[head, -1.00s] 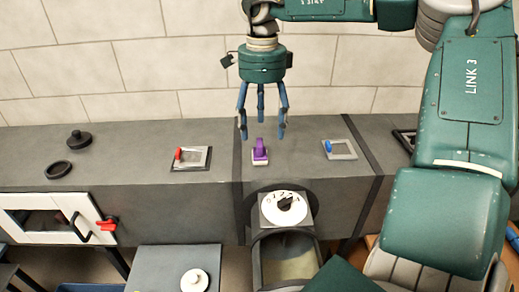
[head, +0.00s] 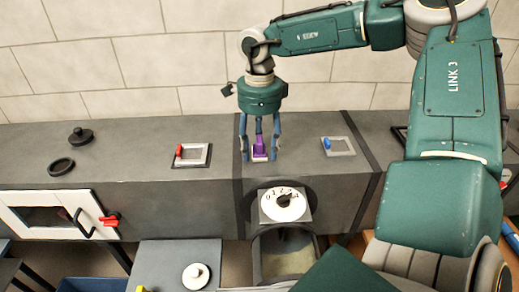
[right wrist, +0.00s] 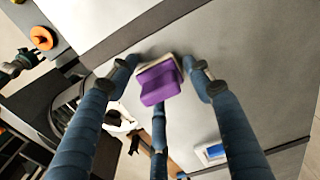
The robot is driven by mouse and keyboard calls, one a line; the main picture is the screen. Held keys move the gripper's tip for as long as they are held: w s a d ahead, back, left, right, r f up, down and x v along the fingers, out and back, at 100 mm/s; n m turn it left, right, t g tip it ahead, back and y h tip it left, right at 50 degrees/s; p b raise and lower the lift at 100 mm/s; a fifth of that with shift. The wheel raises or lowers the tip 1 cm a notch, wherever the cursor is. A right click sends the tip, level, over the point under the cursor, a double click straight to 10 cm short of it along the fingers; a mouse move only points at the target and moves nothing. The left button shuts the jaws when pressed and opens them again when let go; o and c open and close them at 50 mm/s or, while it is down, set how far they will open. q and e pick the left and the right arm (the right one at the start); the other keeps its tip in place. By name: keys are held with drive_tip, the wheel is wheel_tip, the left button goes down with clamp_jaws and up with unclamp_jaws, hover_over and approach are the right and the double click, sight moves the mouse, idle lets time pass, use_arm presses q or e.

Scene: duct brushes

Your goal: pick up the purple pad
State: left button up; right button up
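The purple pad (head: 260,148) has a pale base and sits on top of the grey duct. It also shows in the right wrist view (right wrist: 160,84), between the fingers. My right gripper (head: 259,152) points straight down over the pad, with its blue fingers spread around it. In the right wrist view the fingers (right wrist: 160,100) stand apart on several sides of the pad, and I see no clear grip on it. My left gripper is in neither view.
A red-handled square frame (head: 192,155) lies left of the pad and a blue-handled one (head: 338,146) right of it. A numbered white dial (head: 284,204) is on the duct's front. A black knob (head: 80,137) and black ring (head: 61,167) lie far left.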

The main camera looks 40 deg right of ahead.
sight(259, 139)
drive_tip(key=c, duration=0.8)
drive_tip(key=shift+r, duration=0.15)
drive_tip(key=shift+r, duration=0.65)
wheel_tip(259, 139, up, 18)
drive_tip(key=shift+r+b, duration=0.25)
drive_tip(key=shift+b, duration=0.25)
